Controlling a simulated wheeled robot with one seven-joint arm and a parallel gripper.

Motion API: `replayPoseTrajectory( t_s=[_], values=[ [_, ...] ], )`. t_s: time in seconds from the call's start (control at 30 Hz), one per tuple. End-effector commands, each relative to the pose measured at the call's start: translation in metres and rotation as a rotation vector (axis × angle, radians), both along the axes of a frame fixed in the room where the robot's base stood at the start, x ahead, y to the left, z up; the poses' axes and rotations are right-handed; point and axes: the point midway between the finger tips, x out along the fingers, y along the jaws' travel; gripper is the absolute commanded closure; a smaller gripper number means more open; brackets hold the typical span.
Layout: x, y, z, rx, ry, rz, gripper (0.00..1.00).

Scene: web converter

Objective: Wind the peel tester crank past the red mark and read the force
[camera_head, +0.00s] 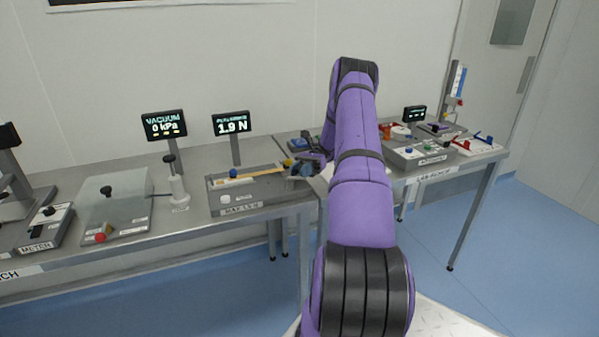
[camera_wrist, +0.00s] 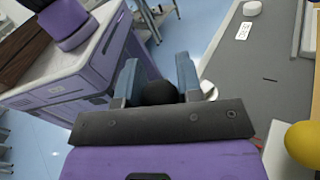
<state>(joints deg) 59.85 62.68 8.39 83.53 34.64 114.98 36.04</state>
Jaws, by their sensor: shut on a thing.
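The peel tester (camera_head: 222,197) is a grey bench unit with a tan strip (camera_head: 262,173) along it and a small blue knob (camera_head: 233,173) near its left part. Its display (camera_head: 231,124) reads 1.9 N. My gripper (camera_head: 299,170) is at the tester's right end. In the wrist view, the two blue-grey fingers of my gripper (camera_wrist: 158,82) are shut on a dark rounded knob (camera_wrist: 159,93), seemingly the crank handle. The rest of the crank is hidden behind my gripper and arm. I cannot make out the red mark.
A yellow ball-shaped knob (camera_wrist: 303,143) is close to the gripper at right. A vacuum display (camera_head: 164,125) reads 0 kPa, with a white post (camera_head: 178,188) below it. My arm hides part of the bench; more devices stand at right.

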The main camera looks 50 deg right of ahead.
Motion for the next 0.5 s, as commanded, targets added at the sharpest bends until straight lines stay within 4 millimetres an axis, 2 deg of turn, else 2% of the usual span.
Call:
replayPoseTrajectory(
  t_s=[0.43, 0.47, 0.5],
  values=[
    [-0.0005, -0.0002, -0.0008, 0.001, 0.001, 0.008, 0.9],
    [-0.0005, -0.0002, -0.0008, 0.001, 0.001, 0.008, 0.6],
    [-0.0005, -0.0002, -0.0008, 0.0, 0.001, 0.007, 0.51]
  ],
)
